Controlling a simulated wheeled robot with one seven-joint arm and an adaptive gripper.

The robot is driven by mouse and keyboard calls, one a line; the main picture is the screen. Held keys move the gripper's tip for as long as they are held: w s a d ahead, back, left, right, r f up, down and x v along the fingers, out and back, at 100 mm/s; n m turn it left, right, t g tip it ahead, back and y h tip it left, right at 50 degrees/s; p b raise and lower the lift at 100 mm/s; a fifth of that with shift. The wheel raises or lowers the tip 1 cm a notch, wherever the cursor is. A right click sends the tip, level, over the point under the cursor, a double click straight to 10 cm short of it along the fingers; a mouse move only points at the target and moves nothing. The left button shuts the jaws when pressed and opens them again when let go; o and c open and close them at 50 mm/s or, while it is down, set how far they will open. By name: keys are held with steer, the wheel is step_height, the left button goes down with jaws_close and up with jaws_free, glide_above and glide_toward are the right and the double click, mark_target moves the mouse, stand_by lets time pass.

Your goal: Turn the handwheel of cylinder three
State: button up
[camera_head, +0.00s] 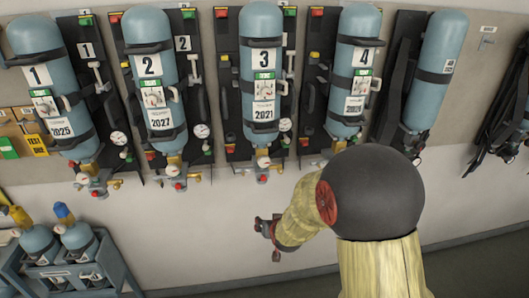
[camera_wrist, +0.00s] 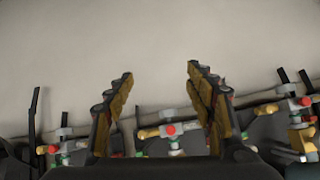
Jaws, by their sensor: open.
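Cylinder three (camera_head: 264,70), blue-grey with a label reading 3 and 2021, hangs upright on the wall in the head view. Its valve with the handwheel (camera_head: 263,179) is at its lower end. My gripper (camera_head: 266,227) is below that valve and apart from it. In the wrist view my gripper (camera_wrist: 159,72) is open, with nothing held between its fingers. A valve with a red round knob (camera_wrist: 170,130) shows between the fingers, lower in the picture. No number shows there, so I cannot tell for sure which cylinder it belongs to.
Cylinder two (camera_head: 150,60) and cylinder four (camera_head: 353,65) hang on either side, with valves at their lower ends. Cylinder one (camera_head: 45,75) is further left. A blue trolley (camera_head: 75,275) with small cylinders stands at lower left. The wall below the sets is bare.

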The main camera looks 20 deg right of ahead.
steer(key=w+d+r+t+h, duration=0.1)
steer(key=w+d+r+t, duration=0.15)
steer(key=w+r, duration=0.2)
steer(key=m+t+h, duration=0.2)
steer(key=t, duration=0.4)
glide_toward(265, 162)
steer(key=w, duration=0.3)
steer(key=shift+g, duration=0.25)
steer(key=shift+d+r+p+x, duration=0.15)
steer(key=shift+p+x, duration=0.1)
steer(key=shift+x, duration=1.7)
steer(key=shift+d+r+p+x, duration=0.1)
steer(key=shift+d+p+x, duration=0.1)
steer(key=shift+x, duration=1.75)
steer(key=shift+s+a, duration=0.1)
steer(key=shift+s, duration=0.05)
steer(key=shift+c, duration=0.7)
steer(key=c, duration=1.1)
